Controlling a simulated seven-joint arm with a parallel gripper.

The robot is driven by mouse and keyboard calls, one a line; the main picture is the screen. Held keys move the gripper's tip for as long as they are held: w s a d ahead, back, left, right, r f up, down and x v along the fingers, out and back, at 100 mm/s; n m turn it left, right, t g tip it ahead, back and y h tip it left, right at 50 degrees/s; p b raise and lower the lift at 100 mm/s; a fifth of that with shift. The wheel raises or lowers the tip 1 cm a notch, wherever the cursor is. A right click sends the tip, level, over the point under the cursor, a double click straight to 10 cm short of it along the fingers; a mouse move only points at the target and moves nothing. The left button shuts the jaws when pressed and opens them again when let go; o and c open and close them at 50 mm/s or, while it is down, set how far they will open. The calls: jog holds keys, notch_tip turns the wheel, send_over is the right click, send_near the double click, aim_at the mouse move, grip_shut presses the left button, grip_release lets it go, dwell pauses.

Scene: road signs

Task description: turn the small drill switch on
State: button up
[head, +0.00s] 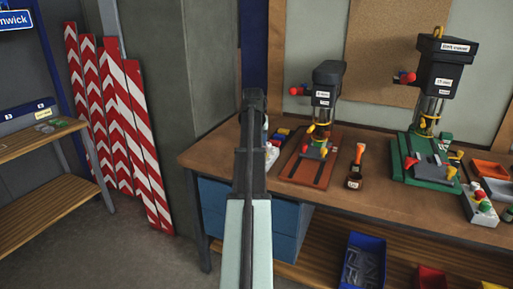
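The small drill (325,90) is a dark drill press on a red base (303,172), standing on the workbench in the middle of the head view. A pale switch box (272,154) with a red part is just left of its base; my arm partly covers it, and its switch position cannot be made out. My arm rises from the bottom centre, and its dark end with my gripper (255,98) is left of the small drill, apart from it in the picture. The fingers are too small and dark to tell open from shut.
A larger drill (447,68) on a green base (408,172) stands right, with another switch box (480,206). Striped boards (120,130) lean left; a blue bin (363,262) is below.

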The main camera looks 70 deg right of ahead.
jog(key=shift+v, duration=2.15)
